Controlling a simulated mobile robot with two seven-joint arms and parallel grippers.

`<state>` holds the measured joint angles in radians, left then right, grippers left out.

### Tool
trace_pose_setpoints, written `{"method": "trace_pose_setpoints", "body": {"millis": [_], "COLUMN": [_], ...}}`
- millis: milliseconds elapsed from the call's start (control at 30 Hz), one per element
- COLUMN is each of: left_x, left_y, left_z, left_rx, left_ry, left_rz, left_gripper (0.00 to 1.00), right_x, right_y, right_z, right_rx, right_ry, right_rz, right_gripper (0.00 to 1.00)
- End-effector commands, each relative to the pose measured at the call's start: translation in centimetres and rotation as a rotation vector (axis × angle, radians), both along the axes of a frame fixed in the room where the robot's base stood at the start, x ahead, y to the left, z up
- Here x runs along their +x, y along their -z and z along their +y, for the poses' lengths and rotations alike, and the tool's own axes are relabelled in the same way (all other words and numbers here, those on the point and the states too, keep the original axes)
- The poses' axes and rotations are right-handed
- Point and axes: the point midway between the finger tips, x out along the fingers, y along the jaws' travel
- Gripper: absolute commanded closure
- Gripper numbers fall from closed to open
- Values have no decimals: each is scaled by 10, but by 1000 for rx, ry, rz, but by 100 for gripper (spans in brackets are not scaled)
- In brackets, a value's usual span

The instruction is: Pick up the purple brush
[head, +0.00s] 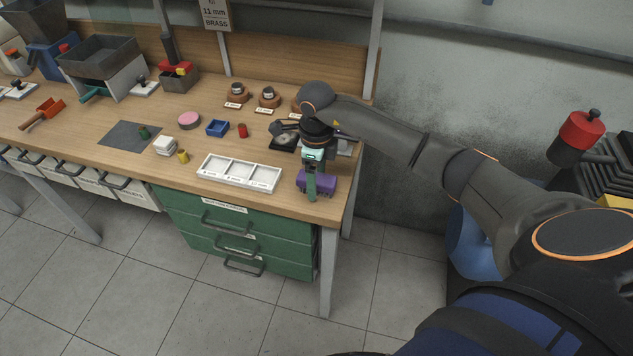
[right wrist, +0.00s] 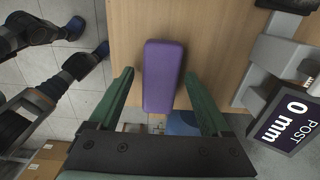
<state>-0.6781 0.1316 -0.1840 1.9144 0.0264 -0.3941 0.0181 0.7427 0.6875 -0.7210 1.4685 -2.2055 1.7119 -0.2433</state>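The purple brush (head: 326,182) lies near the right front corner of the wooden workbench (head: 270,204). In the head view, my right gripper (head: 311,188) is over it, and a green finger hides part of it. In the right wrist view, the brush (right wrist: 163,75) shows as a plain purple block lengthwise between the two green fingers of the right gripper (right wrist: 160,76). The fingers are spread, with a gap on each side of the brush. Whether the fingertips are level with it or above it I cannot tell. My left gripper is in neither view.
A white compartment tray (head: 240,174) lies just left of the brush. A display reading 0 mm (right wrist: 287,120) is right of the gripper in the wrist view.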

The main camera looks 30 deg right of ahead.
Motion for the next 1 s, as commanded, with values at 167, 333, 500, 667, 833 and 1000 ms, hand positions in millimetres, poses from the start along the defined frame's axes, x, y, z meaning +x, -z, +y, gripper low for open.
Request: {"method": "trace_pose_setpoints", "body": {"millis": [167, 333, 500, 667, 833, 1000], "left_x": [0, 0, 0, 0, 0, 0], "left_y": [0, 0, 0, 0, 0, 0], "left_z": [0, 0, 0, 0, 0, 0], "left_rx": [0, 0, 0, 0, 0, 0], "left_ry": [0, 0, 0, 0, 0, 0], "left_rz": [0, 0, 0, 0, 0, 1], "left_gripper": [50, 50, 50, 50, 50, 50], "right_x": [0, 0, 0, 0, 0, 0], "right_y": [0, -1, -1, -1, -1, -1], "right_z": [0, 0, 0, 0, 0, 0], "right_rx": [0, 0, 0, 0, 0, 0], "right_ry": [0, 0, 0, 0, 0, 0], "right_rz": [0, 0, 0, 0, -1, -1], "right_gripper": [40, 59, 78, 96, 100, 100]}}
